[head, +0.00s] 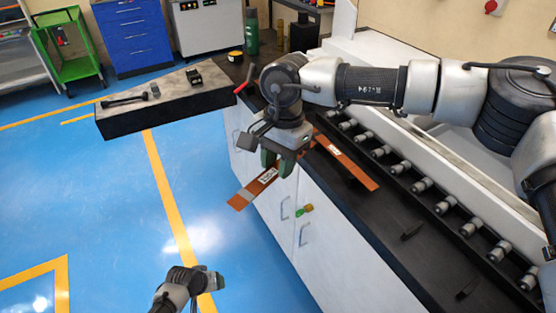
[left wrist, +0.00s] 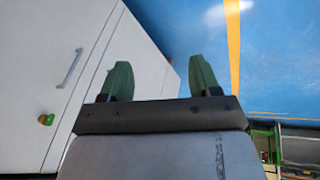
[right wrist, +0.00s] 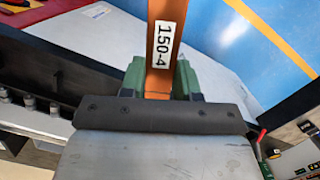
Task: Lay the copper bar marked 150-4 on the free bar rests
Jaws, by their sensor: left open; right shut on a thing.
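My right gripper (head: 279,164) is shut on the copper bar (head: 250,192). In the right wrist view the bar (right wrist: 166,38) shows its label 150-4 between the fingers (right wrist: 160,82). The bar is held past the front edge of the bench, over the floor side. A second labelled copper bar (head: 352,165) lies on the dark bench top, behind and right of this gripper. Two small dark strips, apparently bar rests, sit bare on the bench top, one nearer the middle (head: 412,231) and one farther right (head: 468,288). My left gripper (head: 214,281) is open and empty, low over the floor.
A row of grey rollers (head: 421,185) runs along the back of the bench. A grey-topped block (head: 165,103) with small tools stands at left. The front right bench top is mostly clear.

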